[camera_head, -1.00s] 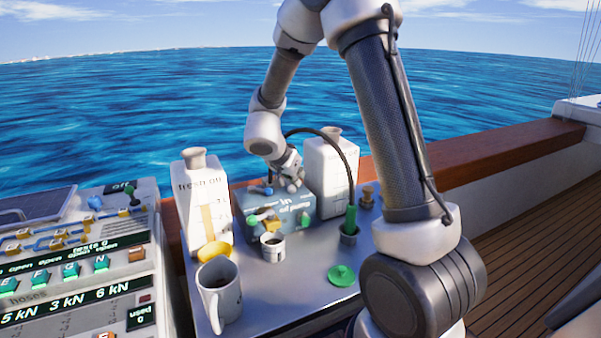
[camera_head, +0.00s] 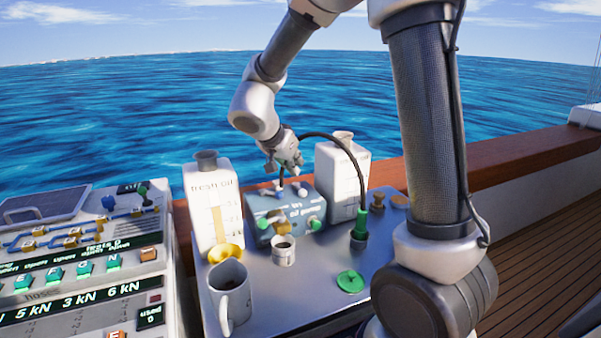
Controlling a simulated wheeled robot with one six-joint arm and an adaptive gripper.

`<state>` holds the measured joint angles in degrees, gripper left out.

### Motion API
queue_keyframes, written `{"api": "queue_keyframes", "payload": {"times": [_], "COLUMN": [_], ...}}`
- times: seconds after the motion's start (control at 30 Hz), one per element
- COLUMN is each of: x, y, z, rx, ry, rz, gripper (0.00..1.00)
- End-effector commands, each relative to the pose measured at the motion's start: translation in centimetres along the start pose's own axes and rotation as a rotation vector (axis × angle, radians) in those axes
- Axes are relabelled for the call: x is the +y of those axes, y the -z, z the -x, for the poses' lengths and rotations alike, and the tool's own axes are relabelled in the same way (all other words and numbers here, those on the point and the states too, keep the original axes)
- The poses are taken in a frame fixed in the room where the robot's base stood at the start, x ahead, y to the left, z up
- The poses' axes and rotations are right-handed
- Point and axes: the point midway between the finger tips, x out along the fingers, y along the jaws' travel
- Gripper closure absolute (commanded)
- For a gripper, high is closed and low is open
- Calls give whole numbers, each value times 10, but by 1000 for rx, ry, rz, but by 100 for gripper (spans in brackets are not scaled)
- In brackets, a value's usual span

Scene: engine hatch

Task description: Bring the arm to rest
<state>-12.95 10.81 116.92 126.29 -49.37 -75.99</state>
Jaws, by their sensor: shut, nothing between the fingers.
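My gripper (camera_head: 287,166) is shut and empty, above the back of the blue-grey box (camera_head: 285,211). It hangs at the end of my arm, which reaches out from the upper right and bends down over the far side of the table. A small gap shows between the gripper and the fittings on top of the box. The fingertips are small and partly blurred against the sea.
A black hose (camera_head: 345,150) arches close beside my gripper.

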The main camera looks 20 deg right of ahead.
Motion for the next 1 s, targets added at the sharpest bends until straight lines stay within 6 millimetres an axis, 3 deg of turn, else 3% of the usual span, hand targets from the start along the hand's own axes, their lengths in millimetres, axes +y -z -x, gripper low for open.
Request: {"api": "queue_keyframes", "payload": {"times": [0.27, 0.33, 0.5, 0.6, 0.67, 0.77, 0.83, 0.97, 1.0], "x": [0, -11, -70, -94, -94, -71, -36, 61, 95], "y": [0, -2, 2, -8, -18, -40, -57, -74, -74], "z": [10, 10, 7, 30, 50, 83, 101, 115, 115], "rx": [-1, -11, -7, -75, -142, -282, -382, -526, -550], "ry": [1, 48, 391, 645, 771, 906, 936, 847, 789], "rz": [-29, -93, -144, -69, 6, 170, 306, 571, 643], "gripper": [100, 100, 100, 100, 100, 100, 100, 100, 100]}}
